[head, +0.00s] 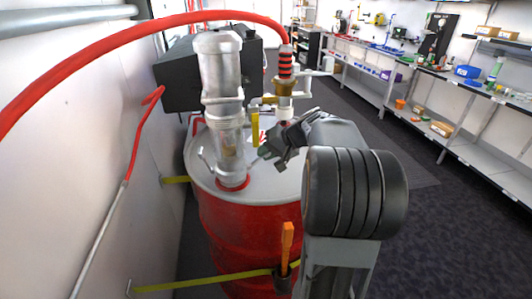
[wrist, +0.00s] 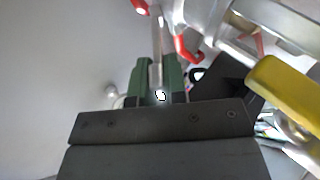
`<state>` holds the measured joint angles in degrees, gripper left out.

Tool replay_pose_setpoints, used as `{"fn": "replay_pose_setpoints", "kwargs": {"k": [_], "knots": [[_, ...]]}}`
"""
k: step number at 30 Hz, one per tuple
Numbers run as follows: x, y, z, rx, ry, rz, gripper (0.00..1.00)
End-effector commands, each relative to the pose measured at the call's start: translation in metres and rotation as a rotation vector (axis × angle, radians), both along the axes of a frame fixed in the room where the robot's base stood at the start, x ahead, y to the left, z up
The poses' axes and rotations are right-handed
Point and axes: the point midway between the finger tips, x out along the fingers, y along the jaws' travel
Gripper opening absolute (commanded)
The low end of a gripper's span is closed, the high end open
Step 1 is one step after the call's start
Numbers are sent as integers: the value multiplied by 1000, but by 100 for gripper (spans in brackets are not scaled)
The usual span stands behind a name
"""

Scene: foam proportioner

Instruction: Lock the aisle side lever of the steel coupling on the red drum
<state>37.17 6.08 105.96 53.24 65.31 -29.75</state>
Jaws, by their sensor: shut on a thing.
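The red drum (head: 245,235) stands upright with a grey lid. A steel coupling (head: 228,140) stands on the lid around a red-ringed opening. One lever (head: 207,158) shows on its wall side. My gripper (head: 262,154) is on the aisle side, low beside the coupling. In the wrist view, my gripper's green-padded fingers (wrist: 159,84) are shut on a thin steel lever (wrist: 157,45), which runs up from between them. A red piece (wrist: 187,45) shows beside the lever. In the head view, my gripper and arm hide most of the aisle side lever, so its angle is unclear.
A red hose (head: 130,38) arches to a brass and red fitting (head: 284,85) behind my gripper. A yellow handle (head: 256,130) is close by, also large in the wrist view (wrist: 288,92). A dark box (head: 178,80) is behind. The aisle floor (head: 440,210) is clear at right.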

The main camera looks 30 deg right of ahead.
Motion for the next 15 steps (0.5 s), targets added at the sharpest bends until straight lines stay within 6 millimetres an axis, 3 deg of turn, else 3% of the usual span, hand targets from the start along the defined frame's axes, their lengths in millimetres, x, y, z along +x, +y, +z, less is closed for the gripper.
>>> {"fn": "replay_pose_setpoints", "kwargs": {"k": [5,6,15], "knots": [[0,0,0,1,-1,0,0],[0,0,0,1,0,1,14],[0,0,0,1,0,1,38]]}}
